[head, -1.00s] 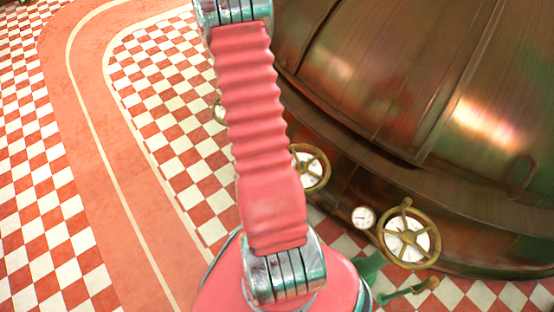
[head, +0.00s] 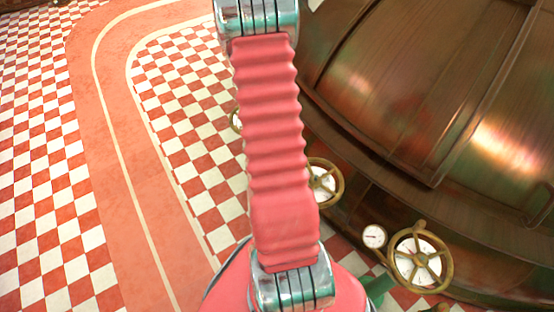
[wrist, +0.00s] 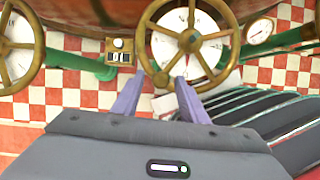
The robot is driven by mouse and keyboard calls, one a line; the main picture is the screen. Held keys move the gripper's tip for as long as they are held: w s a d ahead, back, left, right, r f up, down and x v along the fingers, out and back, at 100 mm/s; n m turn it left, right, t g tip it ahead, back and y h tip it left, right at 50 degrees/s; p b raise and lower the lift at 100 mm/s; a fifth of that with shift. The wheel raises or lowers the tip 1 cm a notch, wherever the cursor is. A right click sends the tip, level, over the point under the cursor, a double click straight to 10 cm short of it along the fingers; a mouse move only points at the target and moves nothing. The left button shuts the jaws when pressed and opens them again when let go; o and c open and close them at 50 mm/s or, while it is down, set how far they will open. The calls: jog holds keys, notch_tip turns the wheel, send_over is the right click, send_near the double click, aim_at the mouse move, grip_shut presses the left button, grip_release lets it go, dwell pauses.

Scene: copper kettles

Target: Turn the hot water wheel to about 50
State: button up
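In the wrist view a brass spoked wheel (wrist: 189,41) stands over a white dial with dark marks and a red part. A knob (wrist: 161,79) sits on its lower left rim. My gripper (wrist: 159,92) has two purple fingers spread apart, with their tips close to the lower rim and the knob appearing between them. I cannot tell whether they touch it. The head view shows one wheel (head: 337,177) partly behind my arm and another wheel (head: 421,258) at the lower right. No label naming the hot water wheel is readable. My gripper is hidden in the head view.
A large copper kettle (head: 440,90) fills the right of the head view. A small gauge (head: 374,236) sits between the wheels. In the wrist view another wheel (wrist: 8,45) is at left, with a small counter box (wrist: 121,50) between. Checkered floor (head: 190,100) lies open at left.

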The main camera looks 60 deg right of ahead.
jog(key=v, duration=1)
jog(key=shift+r, duration=0.4)
jog(key=shift+a, duration=0.15)
dwell(0.4)
jog(key=w+a+r+m+t+y, duration=0.2)
jog(key=a+r+m, duration=0.4)
jog(key=a+r, duration=0.8)
jog(key=w+a+r+m+t+y, duration=0.2)
jog(key=a+r+m+t, duration=0.3)
jog(key=a+r, duration=0.9)
jog(key=a+m, duration=0.1)
jog(key=a, duration=0.2)
jog(key=shift+m+t, duration=0.3)
